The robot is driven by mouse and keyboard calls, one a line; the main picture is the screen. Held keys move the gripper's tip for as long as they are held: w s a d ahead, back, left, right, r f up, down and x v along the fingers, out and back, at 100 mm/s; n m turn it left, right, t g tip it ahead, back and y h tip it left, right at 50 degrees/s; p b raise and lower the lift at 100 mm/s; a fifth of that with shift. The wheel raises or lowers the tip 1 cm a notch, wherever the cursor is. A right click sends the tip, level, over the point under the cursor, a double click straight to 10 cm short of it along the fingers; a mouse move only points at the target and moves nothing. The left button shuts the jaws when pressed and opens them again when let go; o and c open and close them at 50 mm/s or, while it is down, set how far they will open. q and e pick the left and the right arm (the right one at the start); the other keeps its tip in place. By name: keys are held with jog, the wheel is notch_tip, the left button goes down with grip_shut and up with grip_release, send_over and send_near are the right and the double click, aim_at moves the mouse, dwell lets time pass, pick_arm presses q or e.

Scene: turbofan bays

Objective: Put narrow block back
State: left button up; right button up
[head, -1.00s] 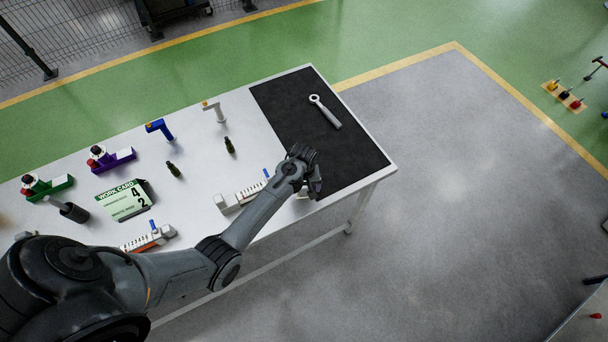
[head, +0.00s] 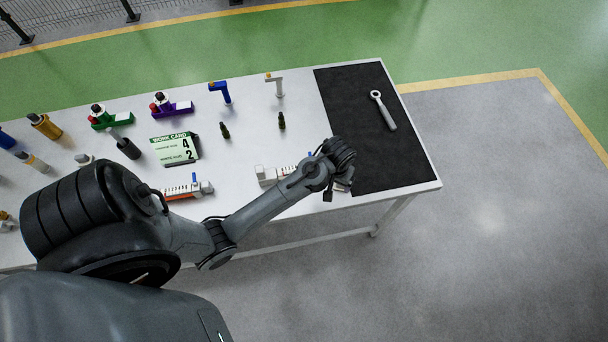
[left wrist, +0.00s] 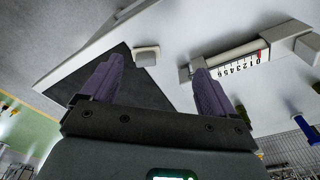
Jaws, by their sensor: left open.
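A small pale block (left wrist: 147,55) lies at the edge of the black mat in the left wrist view; it may be the narrow block, but I cannot be sure. My left gripper (left wrist: 159,66) is open and empty, with its two purple-grey fingers apart and the block showing beyond the gap between them. In the head view my left gripper (head: 338,188) is over the front of the table by the mat's left edge and largely hides the block. A white holder with a number scale (left wrist: 245,60) lies beside the gripper; it also shows in the head view (head: 270,175). My right gripper is not in view.
The black mat (head: 360,110) bears a grey ring-ended wrench (head: 385,112). To the left on the white table are a second scale holder (head: 188,190), a work card (head: 176,149), small dark bottles (head: 224,130), and blue (head: 220,92) and white upright tools (head: 275,85).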

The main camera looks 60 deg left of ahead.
pick_arm(q)
jog(key=s+d+r+m+t, duration=0.1)
jog(key=s+d+r+m, duration=0.2)
jog(key=s, duration=0.5)
jog(key=s+d+r+m+t, duration=0.1)
jog(key=s+d+r+m, duration=0.3)
jog(key=s, duration=0.4)
jog(key=shift+s+d+r+m+t+h, duration=0.15)
jog(key=shift+s+d+m+t+h, duration=0.2)
jog(key=shift+d+m, duration=0.35)
jog(key=shift+d, duration=0.1)
